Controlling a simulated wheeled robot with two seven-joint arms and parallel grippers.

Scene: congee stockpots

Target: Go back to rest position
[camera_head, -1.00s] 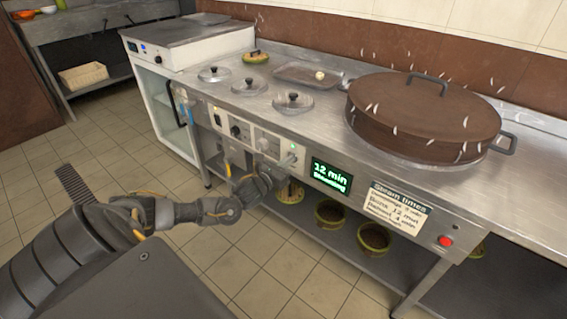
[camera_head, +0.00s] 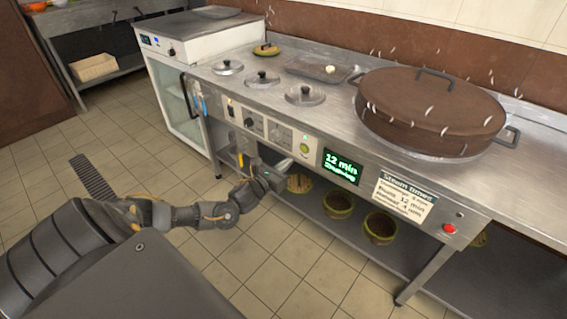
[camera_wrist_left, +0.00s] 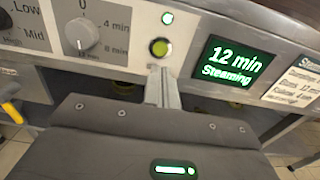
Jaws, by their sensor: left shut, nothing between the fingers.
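My left gripper (camera_head: 284,166) is shut and empty in front of the counter's control panel. In the left wrist view its closed fingers (camera_wrist_left: 163,88) point up at the panel, just below a round yellow-green button (camera_wrist_left: 159,47) with a lit green lamp above it. The button also shows in the head view (camera_head: 304,149), uncovered by the gripper. Whether the fingertips touch the panel is unclear. A display (camera_head: 341,166) to the right reads "12 min Steaming". My right gripper is not in view.
A large brown lidded steamer (camera_head: 432,105) and several small lids (camera_head: 304,94) are on the steel counter. Baskets (camera_head: 380,226) stand on the shelf below. A white cabinet (camera_head: 173,100) stands at the left. The tiled floor (camera_head: 215,262) has free room.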

